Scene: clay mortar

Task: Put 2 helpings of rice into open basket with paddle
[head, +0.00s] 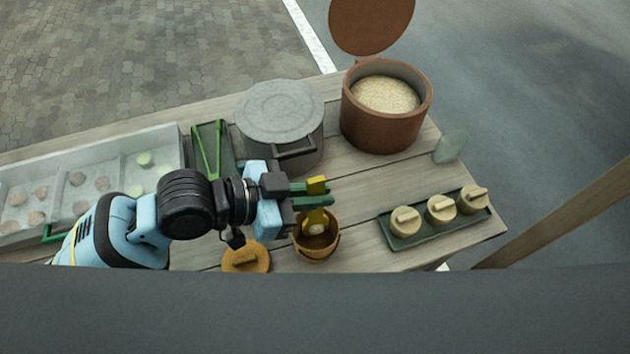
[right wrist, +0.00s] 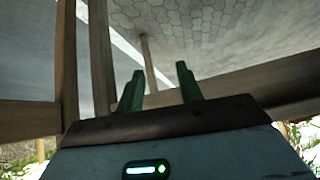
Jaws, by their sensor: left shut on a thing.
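My left gripper (head: 322,194) is shut on the yellow paddle (head: 317,185), just above the open basket (head: 318,253). The paddle points down, and its lower end is over or inside the basket's mouth; I cannot tell if it touches the wall. A small pale clump, seemingly rice (head: 317,229), shows at the paddle's lower end, and I cannot tell whether it lies on the paddle or in the basket. The brown pot (head: 378,132) at the back is open and holds rice (head: 386,94). My right gripper (right wrist: 160,70) is open and empty in the right wrist view.
A round orange-brown lid (head: 246,259) lies left of the basket. A green tray (head: 428,238) with three lidded small baskets stands at right. A lidded grey pot (head: 279,109), a translucent pale-green item (head: 450,146) and a partitioned tray (head: 105,155) share the wooden table (head: 375,185).

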